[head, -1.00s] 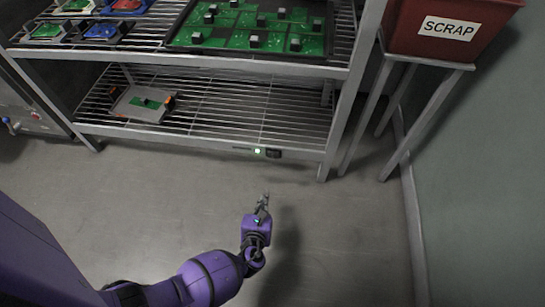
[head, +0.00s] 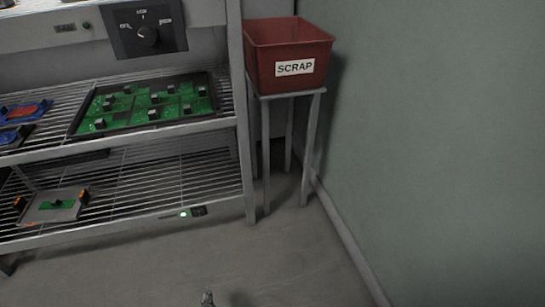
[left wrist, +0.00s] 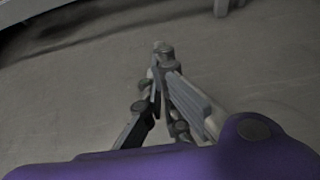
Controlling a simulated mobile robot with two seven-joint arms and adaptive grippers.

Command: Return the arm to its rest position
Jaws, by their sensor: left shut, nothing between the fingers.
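My left gripper (head: 207,299) shows only as its fingertips at the bottom edge of the head view, over the bare floor. In the left wrist view my left gripper (left wrist: 160,62) has its fingers together, with nothing between them. It hangs in open air, apart from the shelf and the bin. The rest of my left arm is out of the head view. My right gripper is in neither view.
A wire shelf rack (head: 243,150) stands at left, with a black tray of green boards (head: 75,122) on its upper shelf and a grey fixture (head: 42,212) below. A red SCRAP bin (head: 265,62) sits on a stand beside the green wall (head: 440,130). The floor (head: 280,265) in front is clear.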

